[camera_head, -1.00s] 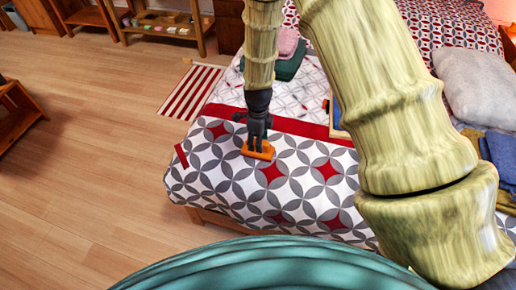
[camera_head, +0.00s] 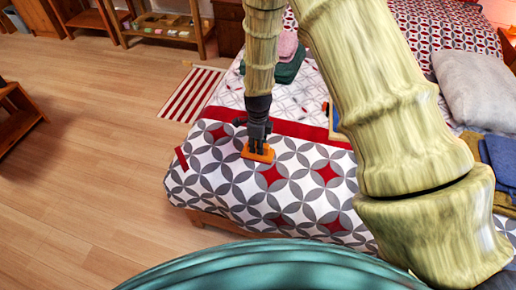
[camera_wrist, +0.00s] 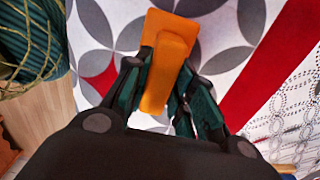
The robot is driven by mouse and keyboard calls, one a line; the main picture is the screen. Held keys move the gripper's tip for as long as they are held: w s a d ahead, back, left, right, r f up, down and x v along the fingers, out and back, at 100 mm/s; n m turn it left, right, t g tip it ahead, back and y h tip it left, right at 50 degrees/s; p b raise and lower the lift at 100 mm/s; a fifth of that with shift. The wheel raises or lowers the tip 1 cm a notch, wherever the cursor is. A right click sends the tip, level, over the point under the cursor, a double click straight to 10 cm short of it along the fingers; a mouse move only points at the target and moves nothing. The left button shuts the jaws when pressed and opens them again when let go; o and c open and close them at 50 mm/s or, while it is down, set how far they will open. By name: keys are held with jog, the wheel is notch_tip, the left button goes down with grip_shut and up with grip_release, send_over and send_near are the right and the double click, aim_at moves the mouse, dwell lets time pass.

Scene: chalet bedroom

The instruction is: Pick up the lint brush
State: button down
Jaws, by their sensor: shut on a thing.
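The lint brush (camera_head: 258,154) is orange and is at the near left part of the bed, on or just above the patterned cover. My gripper (camera_head: 257,147) points down at it from above. In the wrist view the brush (camera_wrist: 168,62) shows an orange head with a narrower handle running toward me. The fingers of my gripper (camera_wrist: 163,95) are shut on the handle, one on each side. I cannot tell whether the brush still touches the cover.
The bed (camera_head: 215,185) has a grey, white and red cover. Folded green and pink cloths (camera_head: 288,68) lie behind my gripper. A grey pillow (camera_head: 478,85) and folded blue and mustard cloths (camera_head: 500,155) are at the right. The wooden floor (camera_head: 90,170) at left is clear.

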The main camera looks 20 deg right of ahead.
jog(key=shift+r, duration=0.1)
jog(key=shift+r, duration=1.55)
jog(key=s+d+r+b, duration=0.1)
jog(key=s+b, duration=0.1)
jog(key=s, duration=1.4)
jog(key=shift+d+r, duration=0.2)
jog(key=shift+r, duration=0.15)
